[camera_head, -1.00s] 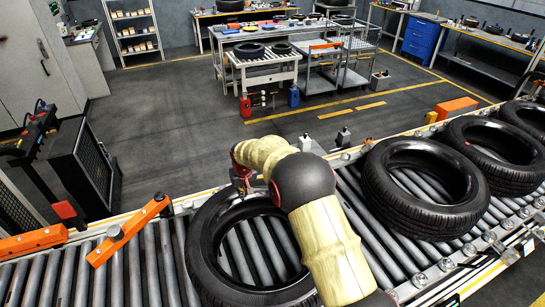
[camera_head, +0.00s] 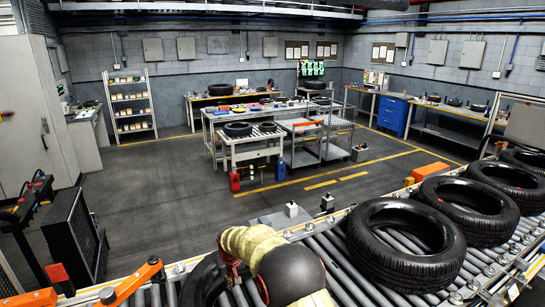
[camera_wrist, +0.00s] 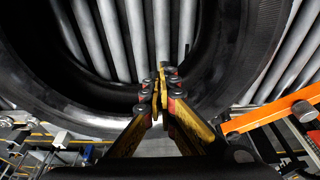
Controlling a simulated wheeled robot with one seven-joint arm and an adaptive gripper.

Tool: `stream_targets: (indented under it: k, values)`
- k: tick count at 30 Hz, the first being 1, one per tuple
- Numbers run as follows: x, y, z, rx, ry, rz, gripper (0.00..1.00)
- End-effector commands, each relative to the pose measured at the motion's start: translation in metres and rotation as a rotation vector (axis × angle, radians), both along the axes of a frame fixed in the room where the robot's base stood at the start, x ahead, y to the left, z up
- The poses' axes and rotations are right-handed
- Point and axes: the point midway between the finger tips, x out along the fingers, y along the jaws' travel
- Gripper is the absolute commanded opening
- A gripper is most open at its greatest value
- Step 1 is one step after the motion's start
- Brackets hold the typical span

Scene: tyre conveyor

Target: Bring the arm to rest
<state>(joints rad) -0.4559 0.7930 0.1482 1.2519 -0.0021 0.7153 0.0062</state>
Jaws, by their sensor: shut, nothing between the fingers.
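My arm reaches down over the roller conveyor at the bottom of the head view, in pale yellow covers with a dark round joint. My gripper (camera_wrist: 161,82) shows in the wrist view with its yellow and black fingers shut and empty. A black tyre (camera_wrist: 215,88) lies flat on the rollers beneath the gripper, and its near wall passes under the fingertips. I cannot tell whether the fingers touch it. In the head view this tyre (camera_head: 203,280) is mostly hidden by my arm and cut off by the bottom edge.
More black tyres (camera_head: 405,245) lie on the conveyor (camera_head: 335,262) to the right. Orange arms (camera_head: 138,282) stand at the conveyor's left side, and one (camera_wrist: 268,118) is close right of the gripper in the wrist view. Open floor (camera_head: 190,190) lies beyond, before the workbenches.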

Motion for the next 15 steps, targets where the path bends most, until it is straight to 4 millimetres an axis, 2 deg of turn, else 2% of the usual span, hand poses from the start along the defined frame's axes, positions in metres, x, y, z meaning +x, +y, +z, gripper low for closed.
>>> stream_targets:
  k: [9,15]
  values:
    - [-0.044,-0.022,-0.031,-0.048,0.099,0.001,0.0]
    - [-0.085,-0.046,-0.023,-0.077,0.159,-0.003,0.0]
